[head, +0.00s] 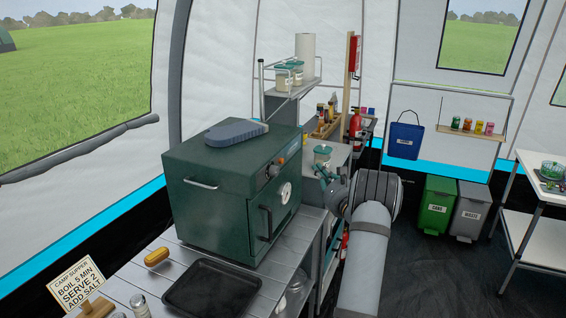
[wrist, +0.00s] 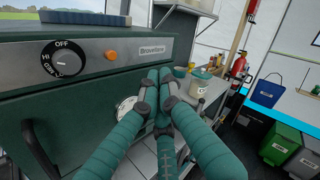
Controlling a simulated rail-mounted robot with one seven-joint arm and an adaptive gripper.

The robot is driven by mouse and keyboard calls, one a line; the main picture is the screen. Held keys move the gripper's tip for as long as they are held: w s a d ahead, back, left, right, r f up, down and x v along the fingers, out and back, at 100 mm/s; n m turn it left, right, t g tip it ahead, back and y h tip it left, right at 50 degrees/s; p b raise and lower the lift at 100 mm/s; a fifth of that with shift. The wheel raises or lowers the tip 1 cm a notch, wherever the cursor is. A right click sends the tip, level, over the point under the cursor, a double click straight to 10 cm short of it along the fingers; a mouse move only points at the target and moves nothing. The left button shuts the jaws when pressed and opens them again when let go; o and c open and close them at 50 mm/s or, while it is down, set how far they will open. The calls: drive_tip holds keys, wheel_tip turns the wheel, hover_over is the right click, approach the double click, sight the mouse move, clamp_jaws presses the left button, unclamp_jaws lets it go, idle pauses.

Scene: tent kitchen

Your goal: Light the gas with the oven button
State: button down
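The green oven (head: 215,185) stands on a slatted table, with its front facing right in the head view. In the wrist view, its grey control strip has a black knob (wrist: 65,61) marked OFF and HI, and an orange round button (wrist: 111,56) to the knob's right. The button also shows small in the head view (head: 282,161). My gripper (wrist: 158,76) has teal fingers that meet at their tips. It is empty, in front of the strip, right of and a little below the button in the wrist view. Contact with the oven cannot be told.
A round gauge (head: 285,193) and a black door handle (head: 265,223) are on the oven front; a finger partly covers the gauge in the wrist view. A black tray (head: 212,287) lies before the oven. A shelf with jars (head: 322,154) stands beyond.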

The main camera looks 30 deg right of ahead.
sight(281, 161)
drive_tip(key=w+a+p, duration=0.1)
drive_tip(key=w+a, duration=0.3)
drive_tip(key=w, duration=0.3)
drive_tip(key=shift+w+a+p, duration=0.2)
drive_tip(key=shift+a+p, duration=0.1)
drive_tip(key=shift+p, duration=0.05)
drive_tip(key=shift+w+a, duration=0.1)
drive_tip(key=shift+w, duration=0.05)
idle(1.2)
drive_tip(key=shift+w+a, duration=0.15)
drive_tip(key=shift+w, duration=0.05)
drive_tip(key=shift+w+a+b, duration=0.2)
drive_tip(key=shift+w+b, duration=0.1)
drive_tip(key=shift+w, duration=0.05)
idle(1.0)
drive_tip(key=shift+s+d+b, duration=0.4)
drive_tip(key=shift+s, duration=0.3)
